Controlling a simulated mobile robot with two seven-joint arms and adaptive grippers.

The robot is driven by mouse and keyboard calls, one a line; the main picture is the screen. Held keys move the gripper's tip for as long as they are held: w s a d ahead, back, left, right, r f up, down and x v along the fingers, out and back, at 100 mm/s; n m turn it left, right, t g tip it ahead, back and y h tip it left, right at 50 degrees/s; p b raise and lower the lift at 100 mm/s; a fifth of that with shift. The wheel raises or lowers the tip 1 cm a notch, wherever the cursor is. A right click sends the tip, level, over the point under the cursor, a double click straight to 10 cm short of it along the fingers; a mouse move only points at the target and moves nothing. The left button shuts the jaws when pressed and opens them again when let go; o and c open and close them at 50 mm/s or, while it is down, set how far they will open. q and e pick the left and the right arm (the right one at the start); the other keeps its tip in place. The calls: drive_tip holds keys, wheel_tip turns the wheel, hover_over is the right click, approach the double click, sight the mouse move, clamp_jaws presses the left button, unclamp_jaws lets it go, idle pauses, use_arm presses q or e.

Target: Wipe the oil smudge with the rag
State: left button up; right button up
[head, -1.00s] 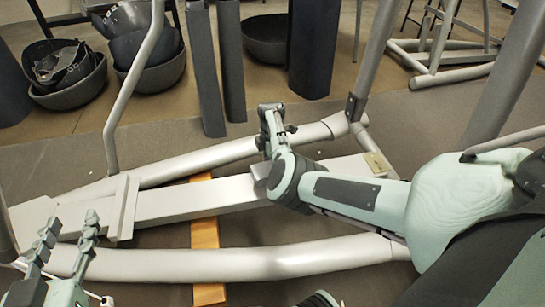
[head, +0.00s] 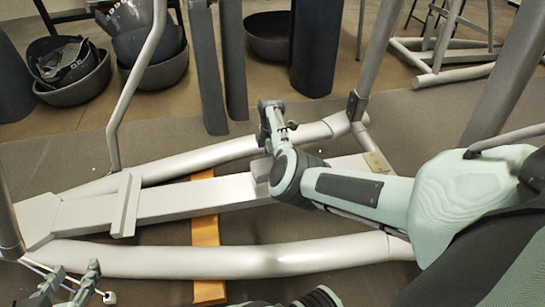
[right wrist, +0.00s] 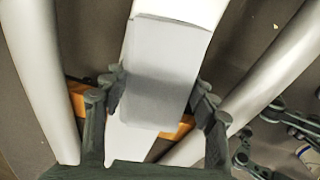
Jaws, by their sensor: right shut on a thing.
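My right gripper (right wrist: 160,100) is shut on a flat light-grey piece, which looks like the rag (right wrist: 168,62). The rag lies between its fingers, over the pale beam of the frame; I cannot tell whether it touches the beam. In the head view the right wrist hides most of this, and a grey edge shows beside it. My left gripper (head: 73,284) is at the bottom left, fingers apart and empty, partly cut off by the picture edge. I cannot pick out the oil smudge in either view.
The pale beam (head: 165,202) lies between two grey tubes, the nearer tube (head: 190,260) in front. An orange bar (head: 205,232) crosses beneath. Upright tubes stand left and right. Dark bowls (head: 75,82) and dark posts (head: 213,75) stand behind. The grey floor around the frame is open.

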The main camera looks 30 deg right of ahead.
drive_tip(key=shift+r+p, duration=0.35)
drive_tip(key=shift+r, duration=0.05)
drive_tip(key=shift+r+p, duration=0.5)
drive_tip(key=shift+p, duration=0.1)
drive_tip(key=shift+r+p, duration=0.45)
drive_tip(key=shift+p, duration=0.05)
use_arm(q)
drive_tip(key=s+a+f+g+y, duration=0.1)
drive_tip(key=s+a+f+g, duration=0.3)
drive_tip(key=s, duration=0.2)
drive_tip(key=s+a+f+n+g+y, duration=0.1)
drive_tip(key=s+a+f+g+y, duration=0.1)
drive_tip(key=s+a+f+g, duration=0.1)
drive_tip(key=shift+s+a+f+n+g+y+p, duration=0.35)
drive_tip(key=shift+s+a+f, duration=0.45)
drive_tip(key=shift+s, duration=0.9)
use_arm(e)
drive_tip(key=shift+r, duration=0.3)
use_arm(q)
drive_tip(key=shift+a+r, duration=0.15)
drive_tip(key=shift+r, duration=0.05)
